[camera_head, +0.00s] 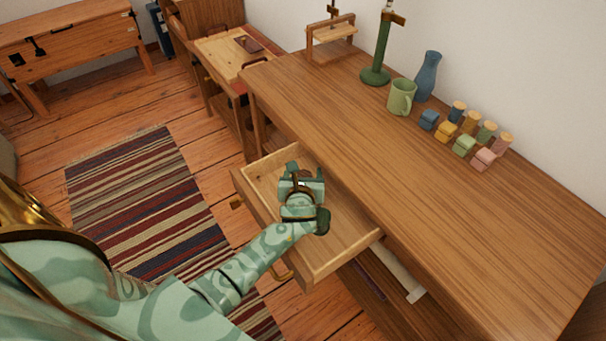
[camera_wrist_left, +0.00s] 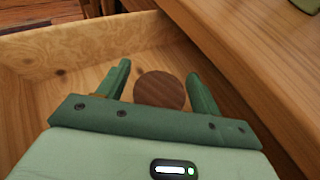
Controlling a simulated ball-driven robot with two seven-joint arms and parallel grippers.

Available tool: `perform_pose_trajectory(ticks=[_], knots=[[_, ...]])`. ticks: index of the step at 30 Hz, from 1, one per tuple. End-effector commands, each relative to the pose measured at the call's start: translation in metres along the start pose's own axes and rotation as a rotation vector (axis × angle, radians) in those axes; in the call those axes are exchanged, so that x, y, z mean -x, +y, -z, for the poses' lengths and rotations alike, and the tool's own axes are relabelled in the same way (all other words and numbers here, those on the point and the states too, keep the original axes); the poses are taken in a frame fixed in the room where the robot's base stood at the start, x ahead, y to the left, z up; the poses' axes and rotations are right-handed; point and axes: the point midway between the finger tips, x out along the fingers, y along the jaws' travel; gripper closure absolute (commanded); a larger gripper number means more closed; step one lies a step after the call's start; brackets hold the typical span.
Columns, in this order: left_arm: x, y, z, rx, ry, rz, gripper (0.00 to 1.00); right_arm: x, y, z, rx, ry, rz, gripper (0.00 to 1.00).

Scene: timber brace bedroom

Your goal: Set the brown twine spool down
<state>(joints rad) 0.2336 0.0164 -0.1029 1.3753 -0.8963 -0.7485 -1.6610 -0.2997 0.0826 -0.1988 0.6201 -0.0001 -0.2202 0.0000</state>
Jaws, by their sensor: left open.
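The brown twine spool (camera_wrist_left: 160,91) shows in the left wrist view as a round, dark brown wooden top. It is between the two fingers of my left gripper (camera_wrist_left: 158,88), with a gap on each side. The fingers are open. The spool is inside the pulled-out drawer (camera_head: 330,262); its lower part is hidden, so its contact with the drawer floor cannot be seen. In the head view my left gripper (camera_head: 303,176) is over the drawer and hides the spool. My right gripper is not in view.
The drawer's pale walls surround the left gripper, with the desk top (camera_head: 420,190) to the right. On the desk stand a green mug (camera_head: 401,98), a blue vase (camera_head: 427,75), a green lamp base (camera_head: 375,75) and several small coloured items (camera_head: 464,145). The desk's near part is clear.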

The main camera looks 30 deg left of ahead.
Motion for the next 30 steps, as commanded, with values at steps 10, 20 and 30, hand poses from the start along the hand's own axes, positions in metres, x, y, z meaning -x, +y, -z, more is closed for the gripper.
perform_pose_trajectory(ticks=[10, 20, 30], knots=[[0.079, 0.0, -0.004, 0.0, 0.0, 0.002, 0.35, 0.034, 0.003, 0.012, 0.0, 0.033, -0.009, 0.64], [0.118, 0.0, 0.0, 0.0, 0.0, 0.0, 0.35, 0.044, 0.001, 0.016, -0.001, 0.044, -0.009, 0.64], [0.119, 0.0, -0.001, -0.001, -0.001, 0.0, 0.35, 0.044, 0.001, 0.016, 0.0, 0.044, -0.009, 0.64]])
